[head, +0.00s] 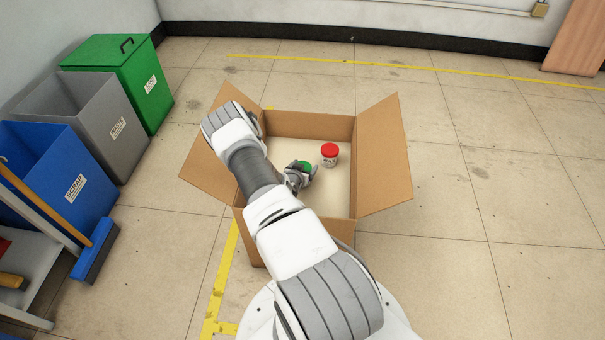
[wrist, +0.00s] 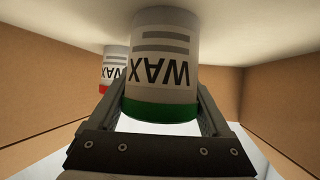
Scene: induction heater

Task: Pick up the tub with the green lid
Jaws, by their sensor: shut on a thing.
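The tub with the green lid (head: 304,165) is inside the open cardboard box, mostly hidden by my gripper in the head view. In the wrist view the green-lidded tub (wrist: 163,65) is large, with a white label reading WAX, and appears upside down. My gripper (head: 301,174) is shut on this tub, with one finger on each side of it, as the wrist view (wrist: 164,105) shows. I cannot tell whether the tub's base touches the box floor.
A tub with a red lid (head: 329,155) stands close by to the right in the cardboard box (head: 375,165). The box flaps are folded outward. Blue (head: 60,175), grey (head: 112,110) and green (head: 130,80) bins and a broom (head: 95,250) stand at left. The floor at right is clear.

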